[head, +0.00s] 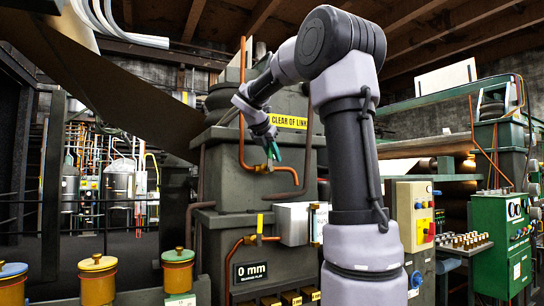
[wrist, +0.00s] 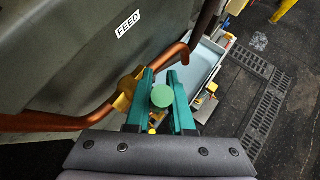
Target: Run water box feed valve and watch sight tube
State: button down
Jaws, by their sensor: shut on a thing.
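My gripper (head: 271,148) has teal fingers and is at the copper feed pipe (head: 243,140) on the front of the grey-green machine frame. In the wrist view the fingers (wrist: 161,80) are shut on the round green handle (wrist: 162,96) of the feed valve. The brass valve body (wrist: 126,92) sits on the pipe just left of the fingers, below a FEED label (wrist: 129,24). The white water box (head: 291,223) is below the valve in the head view. A slim upright tube (head: 315,226), perhaps the sight tube, stands at its right; its level is too small to read.
A lower pipe has a valve with a yellow handle (head: 260,223) close left of the box. A "0 mm" sign (head: 251,271) is below. A beige control panel (head: 415,215) and a green cabinet (head: 502,240) stand right. A floor grate (wrist: 265,115) shows below.

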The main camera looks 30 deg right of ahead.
dwell(0.4)
jog(key=c, duration=0.8)
grip_release()
jog(key=shift+d, duration=0.1)
jog(key=v, duration=1)
jog(key=shift+s+a+r, duration=0.15)
jog(key=shift+a+r, duration=0.1)
jog(key=shift+r, duration=0.05)
